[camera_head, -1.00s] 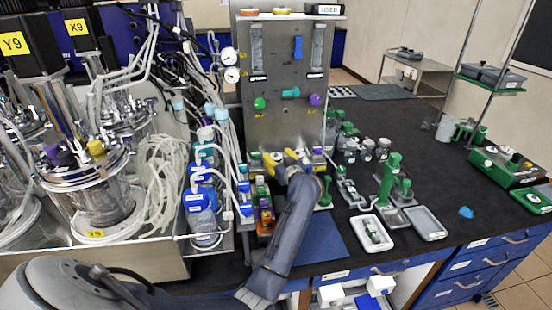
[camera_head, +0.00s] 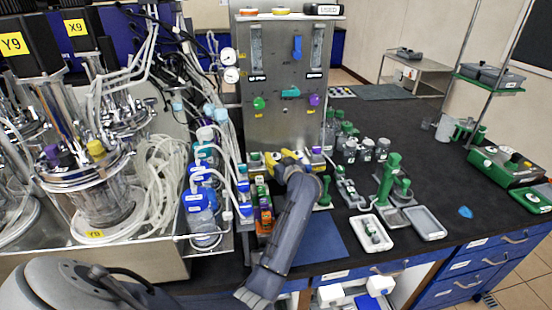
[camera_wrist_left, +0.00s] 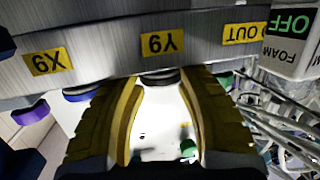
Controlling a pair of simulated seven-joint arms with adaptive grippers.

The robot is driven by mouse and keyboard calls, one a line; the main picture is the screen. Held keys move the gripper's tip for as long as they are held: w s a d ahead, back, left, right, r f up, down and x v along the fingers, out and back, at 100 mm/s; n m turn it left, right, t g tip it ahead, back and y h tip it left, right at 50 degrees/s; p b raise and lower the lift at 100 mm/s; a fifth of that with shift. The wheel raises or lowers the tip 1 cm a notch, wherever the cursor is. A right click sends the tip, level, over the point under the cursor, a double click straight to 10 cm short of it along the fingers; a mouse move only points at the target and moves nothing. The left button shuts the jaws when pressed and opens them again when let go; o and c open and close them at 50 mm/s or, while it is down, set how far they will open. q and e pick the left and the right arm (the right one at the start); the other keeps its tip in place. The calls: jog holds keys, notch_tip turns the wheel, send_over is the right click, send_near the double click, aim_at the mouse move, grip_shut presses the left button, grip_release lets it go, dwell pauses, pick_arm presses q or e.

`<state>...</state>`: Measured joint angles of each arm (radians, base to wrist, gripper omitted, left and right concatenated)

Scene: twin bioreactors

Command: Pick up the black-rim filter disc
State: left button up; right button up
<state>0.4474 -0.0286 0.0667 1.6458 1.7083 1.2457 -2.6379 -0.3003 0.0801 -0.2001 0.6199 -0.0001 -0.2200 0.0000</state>
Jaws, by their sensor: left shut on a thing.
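My left gripper (camera_head: 290,160) has yellow fingers and is at the foot of the steel panel, low in front of it. The left wrist view shows its two yellow fingers (camera_wrist_left: 162,85) closed in at the tips on a dark-edged round thing, which looks like the black-rim filter disc (camera_wrist_left: 160,77). The disc is just below the "Y9" label, and only its dark edge shows. I cannot tell whether it still touches its place under the panel. In the head view the gripper hides the disc. My right gripper is not in view.
The steel panel (camera_head: 285,90) rises right behind the gripper. Blue-capped bottles (camera_head: 200,205) and white tubing crowd the left. Green stands (camera_head: 388,180) and a white tray (camera_head: 369,233) are to the right. The black bench (camera_head: 450,190) has free room further right.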

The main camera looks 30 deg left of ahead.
aim_at(276, 158)
pick_arm(q)
notch_tip(276, 158, up, 10)
dwell(0.6)
dwell(0.7)
